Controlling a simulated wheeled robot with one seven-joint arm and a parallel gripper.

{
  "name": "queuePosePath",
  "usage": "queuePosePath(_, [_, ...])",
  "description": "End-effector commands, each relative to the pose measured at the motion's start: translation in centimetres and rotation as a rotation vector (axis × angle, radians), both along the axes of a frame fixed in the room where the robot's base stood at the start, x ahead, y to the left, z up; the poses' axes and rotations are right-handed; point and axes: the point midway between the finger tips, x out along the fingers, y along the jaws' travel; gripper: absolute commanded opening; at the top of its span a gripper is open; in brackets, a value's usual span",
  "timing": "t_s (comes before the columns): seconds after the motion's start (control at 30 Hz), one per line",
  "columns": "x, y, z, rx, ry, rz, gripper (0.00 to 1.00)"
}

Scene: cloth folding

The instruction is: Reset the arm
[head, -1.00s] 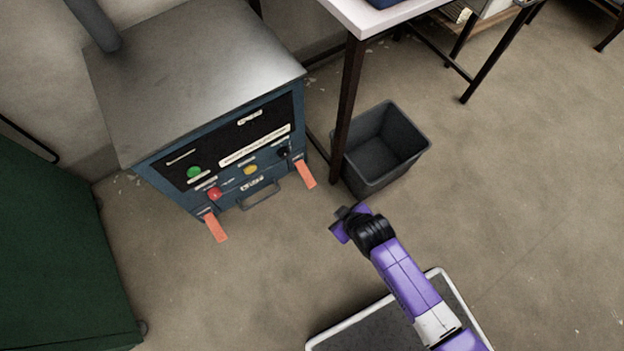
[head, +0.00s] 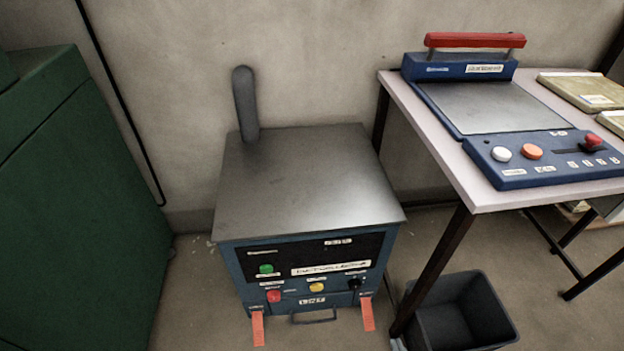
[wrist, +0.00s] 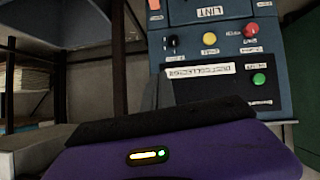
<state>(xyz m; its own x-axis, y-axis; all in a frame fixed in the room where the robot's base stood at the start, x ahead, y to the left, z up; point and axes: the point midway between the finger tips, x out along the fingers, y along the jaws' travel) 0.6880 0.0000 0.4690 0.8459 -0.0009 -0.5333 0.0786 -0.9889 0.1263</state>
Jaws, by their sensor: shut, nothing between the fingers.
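My gripper (wrist: 160,122) fills the bottom of the wrist view as a purple body with a dark front edge and a small lit strip. It is shut and empty, and its fingertips are hard to make out. It is not in the head view now. Beyond it in the wrist view is the blue lint machine (wrist: 227,42), shown upside down. The machine also shows in the head view (head: 310,195), with a grey top, coloured buttons and two orange tabs at its base. No cloth shows in either view.
A pale table (head: 455,170) at the right bears a blue press (head: 490,95) with a red handle. A dark bin (head: 460,315) stands on the floor under its near edge. A green cabinet (head: 85,210) stands at the left. Bare floor shows between cabinet and machine.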

Motion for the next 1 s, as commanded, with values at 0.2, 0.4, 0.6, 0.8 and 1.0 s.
queuePosePath(0.2, [-5.7,0.1,8.3,0.059,-0.2,-0.024,0.0])
queuePosePath(0.4, [-11.6,0.1,16.7,0.111,-0.341,-0.039,0.0])
queuePosePath(0.6, [-16.3,0.1,22.7,0.138,-0.396,-0.047,0.0])
queuePosePath(0.8, [-19.5,0.0,24.9,0.14,-0.362,-0.054,0.0])
queuePosePath(1.0, [-22.1,0.0,25.8,0.138,-0.29,-0.06,0.0])
